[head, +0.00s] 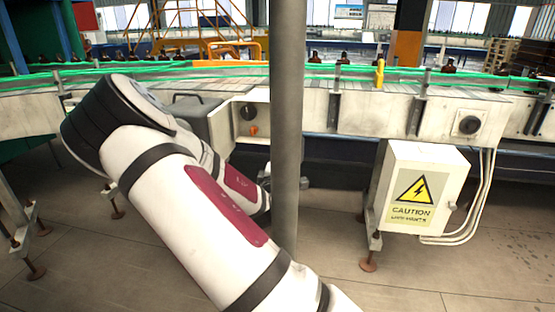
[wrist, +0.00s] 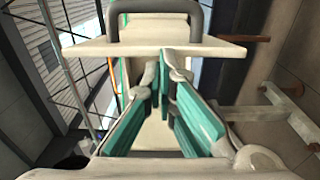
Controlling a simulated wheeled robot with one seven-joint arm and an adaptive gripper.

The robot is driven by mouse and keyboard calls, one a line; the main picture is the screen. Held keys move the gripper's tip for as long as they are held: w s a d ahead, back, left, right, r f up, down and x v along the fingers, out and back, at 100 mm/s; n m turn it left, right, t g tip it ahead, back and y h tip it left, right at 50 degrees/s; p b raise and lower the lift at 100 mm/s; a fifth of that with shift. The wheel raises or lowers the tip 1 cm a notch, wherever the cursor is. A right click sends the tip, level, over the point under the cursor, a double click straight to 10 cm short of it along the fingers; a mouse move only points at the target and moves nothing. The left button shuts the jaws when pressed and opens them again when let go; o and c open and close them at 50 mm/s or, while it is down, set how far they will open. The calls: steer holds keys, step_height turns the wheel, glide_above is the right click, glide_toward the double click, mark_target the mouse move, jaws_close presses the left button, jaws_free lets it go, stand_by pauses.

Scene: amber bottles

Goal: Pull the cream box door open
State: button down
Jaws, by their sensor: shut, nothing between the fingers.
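The cream box (head: 424,165) hangs below the conveyor at the right in the head view. Its front door (head: 388,210) carries a yellow warning triangle and the word CAUTION, and looks closed. A small knob (head: 452,206) shows at its right edge. The cream box cannot be made out there.
A grey pole (head: 286,120) stands between my arm and the cream box. The conveyor (head: 375,108) with several amber bottles (head: 448,65) runs across behind. White conduits (head: 481,200) run along the box's right side. Floor (head: 330,255) in front of the box is clear.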

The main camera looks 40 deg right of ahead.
stand_by(0.4)
steer(key=v, duration=0.7)
steer(key=shift+s+a, duration=0.15)
steer(key=shift+s, duration=0.05)
